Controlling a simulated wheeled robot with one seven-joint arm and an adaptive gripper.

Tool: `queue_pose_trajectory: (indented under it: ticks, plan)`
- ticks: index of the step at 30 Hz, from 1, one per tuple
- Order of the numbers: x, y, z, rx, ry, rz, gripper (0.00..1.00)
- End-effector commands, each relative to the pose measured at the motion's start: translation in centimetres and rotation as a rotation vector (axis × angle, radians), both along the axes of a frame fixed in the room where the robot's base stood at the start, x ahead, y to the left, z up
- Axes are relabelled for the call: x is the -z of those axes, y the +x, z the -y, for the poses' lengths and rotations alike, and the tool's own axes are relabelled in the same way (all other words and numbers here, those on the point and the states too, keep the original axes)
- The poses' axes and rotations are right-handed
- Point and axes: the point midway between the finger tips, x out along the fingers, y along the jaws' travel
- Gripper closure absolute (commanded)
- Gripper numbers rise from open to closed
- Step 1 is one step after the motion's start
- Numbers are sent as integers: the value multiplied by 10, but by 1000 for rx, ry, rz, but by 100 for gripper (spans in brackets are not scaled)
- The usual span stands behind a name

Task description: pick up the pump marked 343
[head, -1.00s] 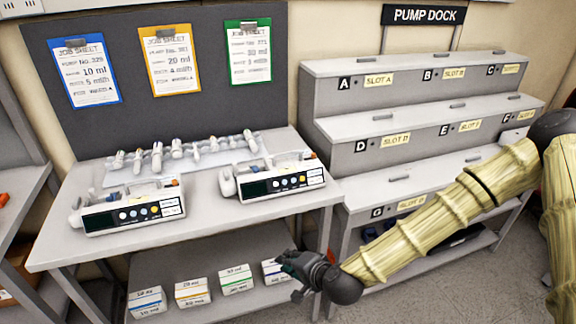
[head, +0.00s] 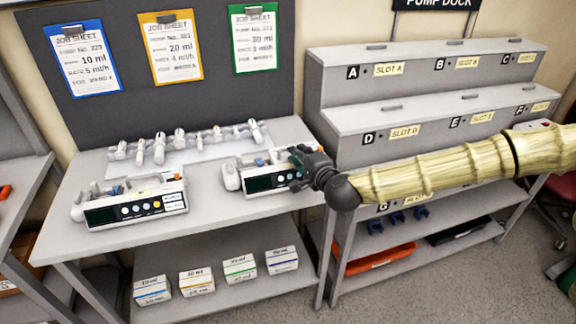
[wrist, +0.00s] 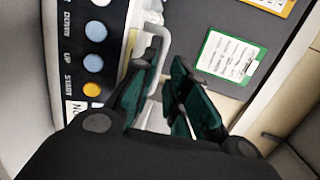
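Two white infusion pumps with dark front panels stand on the table. The left pump (head: 133,208) is clear of my arm. The right pump (head: 250,181) is partly hidden at its right end by my gripper (head: 297,170). Their numbers are too small to read in the head view. In the wrist view, a pump's button panel (wrist: 94,45) with DOWN, UP and START fills the left side, and its label is cut off after "No". My gripper's green fingers (wrist: 164,75) are apart beside this panel, and a grey handle (wrist: 168,38) shows beyond them. I see nothing clearly held.
A row of small fittings (head: 186,144) lies on a pale mat behind the pumps. Job sheets (head: 84,60) hang on the dark board. The stepped pump dock (head: 415,105) stands to the right. Small boxes (head: 197,283) sit on the lower shelf. Table between the pumps is bare.

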Motion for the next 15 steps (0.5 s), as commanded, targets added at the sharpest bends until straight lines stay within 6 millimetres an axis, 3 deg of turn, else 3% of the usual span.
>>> queue_pose_trajectory:
  ticks: [15]
  plan:
    - [10,41,-24,-4,-1,-1,84]
